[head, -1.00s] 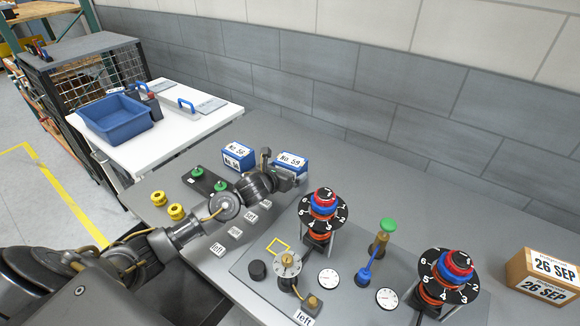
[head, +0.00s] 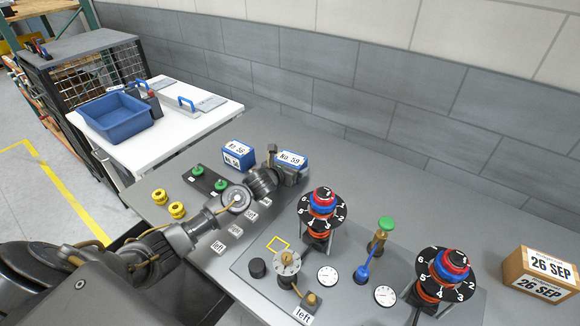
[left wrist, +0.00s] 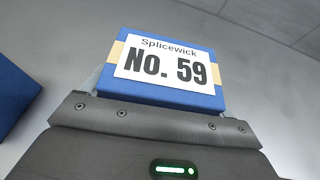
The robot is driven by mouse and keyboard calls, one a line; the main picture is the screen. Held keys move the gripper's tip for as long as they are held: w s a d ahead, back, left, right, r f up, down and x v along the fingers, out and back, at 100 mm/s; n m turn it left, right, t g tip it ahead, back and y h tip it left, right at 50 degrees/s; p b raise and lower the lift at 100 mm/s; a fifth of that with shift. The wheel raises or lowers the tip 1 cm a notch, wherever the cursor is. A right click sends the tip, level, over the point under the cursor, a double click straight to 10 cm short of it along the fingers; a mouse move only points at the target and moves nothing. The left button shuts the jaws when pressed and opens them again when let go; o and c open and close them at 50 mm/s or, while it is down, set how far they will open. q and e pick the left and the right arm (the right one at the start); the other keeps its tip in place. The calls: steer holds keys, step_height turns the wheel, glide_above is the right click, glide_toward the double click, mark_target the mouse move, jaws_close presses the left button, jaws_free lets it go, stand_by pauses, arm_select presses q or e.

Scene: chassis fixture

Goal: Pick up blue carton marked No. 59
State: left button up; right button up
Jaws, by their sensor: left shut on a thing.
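The blue carton marked No. 59 (head: 291,158) is at the back of the grey bench, with its white label facing up. In the left wrist view the same carton (left wrist: 168,62) stands straight ahead of the gripper, its label reading "Splicewick No. 59". My left gripper (head: 287,172) is shut on this carton, reaching it from the front left. The fingers are mostly hidden behind the gripper body. I cannot tell whether the carton is clear of the bench. My right gripper is not in view.
A blue carton marked No. 56 (head: 238,155) stands just left of the held one. Two dial towers (head: 322,212) (head: 445,270) stand on the panel in front. A brown 26 SEP box (head: 543,273) is at the right. A blue bin (head: 116,118) sits on the white table.

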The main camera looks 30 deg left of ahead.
mark_target(277, 160)
arm_select(q)
steer(key=shift+r, duration=0.1)
steer(key=shift+w+r, duration=0.1)
steer(key=shift+r, duration=0.5)
steer(key=s+a+r, duration=0.1)
steer(key=r, duration=0.1)
steer(key=a+r, duration=0.1)
steer(key=r, duration=0.1)
steer(key=s+a+r+b, duration=0.1)
steer(key=r, duration=0.2)
steer(key=shift+s+a, duration=0.3)
steer(key=shift+s, duration=0.05)
steer(key=s+a+r+b, duration=0.1)
steer(key=s+a+r, duration=0.3)
steer(key=s+a, duration=0.2)
steer(key=shift+s+a+r+b, duration=0.15)
steer(key=shift+a+r+b, duration=0.2)
steer(key=shift+a, duration=0.4)
